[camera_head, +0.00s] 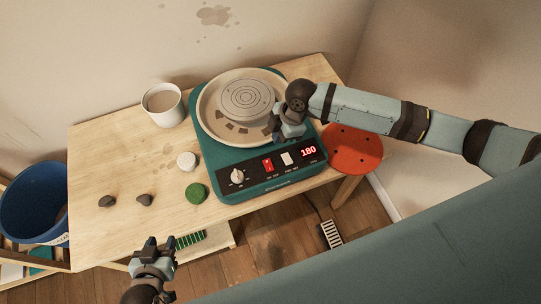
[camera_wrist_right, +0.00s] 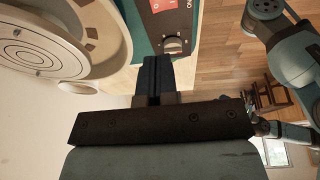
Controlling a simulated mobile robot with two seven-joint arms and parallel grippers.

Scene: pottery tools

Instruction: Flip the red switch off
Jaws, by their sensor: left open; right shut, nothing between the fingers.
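The red switch (camera_head: 268,165) sits on the black front panel of the teal pottery wheel (camera_head: 205,150), between a white dial (camera_head: 237,176) and a white switch (camera_head: 287,159). It also shows at the top edge of the right wrist view (camera_wrist_right: 163,5), partly cut off. My right gripper (camera_head: 277,136) is shut and empty over the wheel base, behind the panel in the head view. Its closed fingers (camera_wrist_right: 155,62) point toward the panel in the wrist view. My left gripper (camera_head: 157,243) is open and empty near the table's front edge.
The wheel stands on a wooden table (camera_head: 110,165). A white cup (camera_head: 163,104), white and green round pieces (camera_head: 196,193) and two dark lumps (camera_head: 144,200) lie to its left. A red stool (camera_head: 353,150) is right, a blue bucket (camera_head: 30,203) left, a foot pedal (camera_head: 330,235) on the floor.

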